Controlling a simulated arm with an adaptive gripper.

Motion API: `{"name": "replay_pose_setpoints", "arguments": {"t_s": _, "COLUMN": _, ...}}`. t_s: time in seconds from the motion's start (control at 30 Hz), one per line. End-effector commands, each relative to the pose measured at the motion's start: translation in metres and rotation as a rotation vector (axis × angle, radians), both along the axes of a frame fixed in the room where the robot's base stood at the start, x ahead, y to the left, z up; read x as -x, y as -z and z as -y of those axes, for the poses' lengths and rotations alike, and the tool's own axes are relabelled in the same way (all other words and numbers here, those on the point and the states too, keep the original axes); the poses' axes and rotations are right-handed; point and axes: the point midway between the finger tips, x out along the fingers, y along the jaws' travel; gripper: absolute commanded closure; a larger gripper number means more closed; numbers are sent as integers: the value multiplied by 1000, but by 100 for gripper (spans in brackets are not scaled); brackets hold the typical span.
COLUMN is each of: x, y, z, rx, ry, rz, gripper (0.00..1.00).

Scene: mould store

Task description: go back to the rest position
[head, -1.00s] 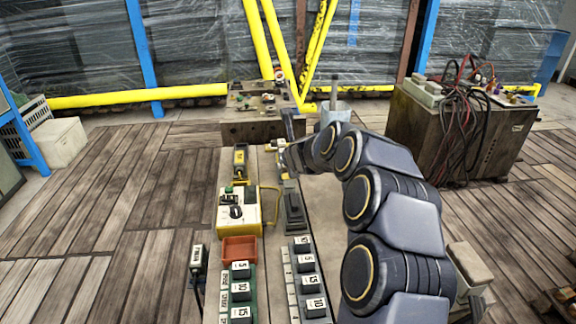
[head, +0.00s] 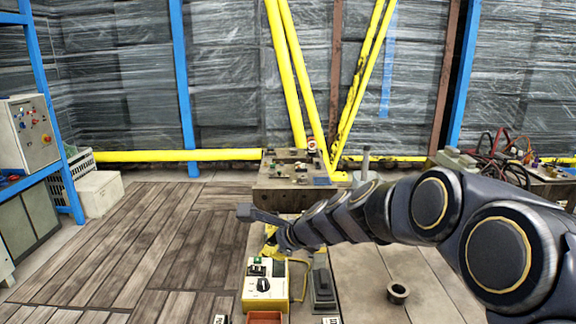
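My arm reaches in from the right edge of the head view, across the bench (head: 345,275), to its end at left of centre. My gripper (head: 262,222) is over the bench, in front of the dark block with small parts. It is small and seen from the side and behind, so I cannot tell whether its fingers are open or shut. Nothing held shows clearly. A yellow item behind the arm's end is partly hidden.
A white and yellow control box (head: 265,284) and a dark grey device (head: 323,288) stand on the bench below the gripper. A dark ring (head: 398,292) lies to the right. A red tray (head: 264,318) is cut off at the bottom. Floor on the left is clear.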

Motion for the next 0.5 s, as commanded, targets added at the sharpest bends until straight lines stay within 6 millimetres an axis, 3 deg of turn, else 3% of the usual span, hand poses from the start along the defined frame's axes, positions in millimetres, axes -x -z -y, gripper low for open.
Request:
{"name": "replay_pose_setpoints", "arguments": {"t_s": 0.03, "x": 32, "y": -5, "z": -4, "rx": 103, "ry": -153, "rz": 25, "gripper": 100}}
{"name": "replay_pose_setpoints", "arguments": {"t_s": 0.17, "x": 120, "y": 3, "z": 1, "rx": 384, "ry": -574, "rz": 49, "gripper": 100}}
{"name": "replay_pose_setpoints", "arguments": {"t_s": 0.3, "x": 217, "y": 22, "z": 34, "rx": 637, "ry": -1011, "rz": 16, "gripper": 100}}
{"name": "replay_pose_setpoints", "arguments": {"t_s": 0.4, "x": 276, "y": 33, "z": 65, "rx": 758, "ry": -1274, "rz": -41, "gripper": 100}}
{"name": "replay_pose_setpoints", "arguments": {"t_s": 0.5, "x": 322, "y": 40, "z": 92, "rx": 816, "ry": -1471, "rz": -103, "gripper": 100}}
